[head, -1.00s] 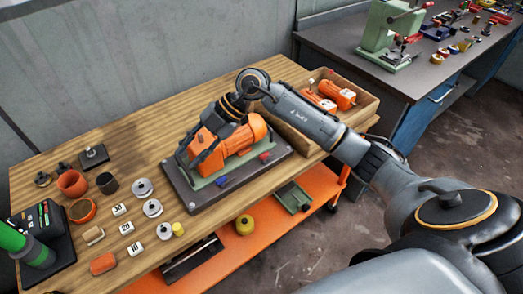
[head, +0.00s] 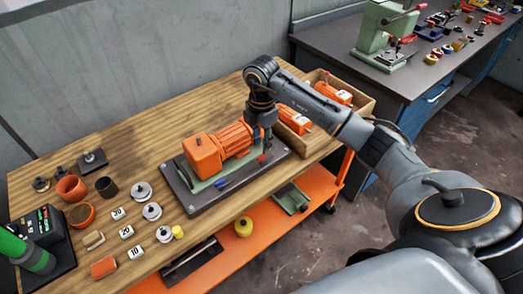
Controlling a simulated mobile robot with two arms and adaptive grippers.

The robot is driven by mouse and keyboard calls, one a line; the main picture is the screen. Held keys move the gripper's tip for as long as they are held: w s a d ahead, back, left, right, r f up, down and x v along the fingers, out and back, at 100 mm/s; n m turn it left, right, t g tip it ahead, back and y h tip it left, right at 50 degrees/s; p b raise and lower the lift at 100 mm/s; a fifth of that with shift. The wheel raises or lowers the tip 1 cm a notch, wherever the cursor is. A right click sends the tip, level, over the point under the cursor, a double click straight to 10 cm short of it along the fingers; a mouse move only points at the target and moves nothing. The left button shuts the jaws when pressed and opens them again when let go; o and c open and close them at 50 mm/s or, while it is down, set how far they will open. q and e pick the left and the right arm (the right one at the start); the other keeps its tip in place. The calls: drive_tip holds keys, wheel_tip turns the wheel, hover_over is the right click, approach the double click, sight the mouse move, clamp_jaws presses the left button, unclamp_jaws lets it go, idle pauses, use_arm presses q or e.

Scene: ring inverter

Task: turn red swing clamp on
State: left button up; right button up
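The red swing clamp (head: 262,158) is a small red part on the dark base plate (head: 205,205), at the right end of the green fixture. A blue clamp (head: 222,183) sits to its left on the same plate. An orange motor-like unit (head: 218,147) lies on the fixture behind the clamps. My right gripper (head: 264,136) points down just behind and above the red clamp, at the motor's right end. Its fingers are dark and small, so I cannot tell their opening or any contact. My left gripper is not in view.
A wooden box (head: 330,132) with orange units stands to the right, close to my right arm. Weights, number blocks and cups (head: 72,188) cover the table's left part. A green press (head: 385,38) stands on the far bench. Bare wood lies behind the plate.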

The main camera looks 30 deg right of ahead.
sight(262, 156)
wheel_tip(262, 156, down, 5)
idle(0.3)
clamp_jaws()
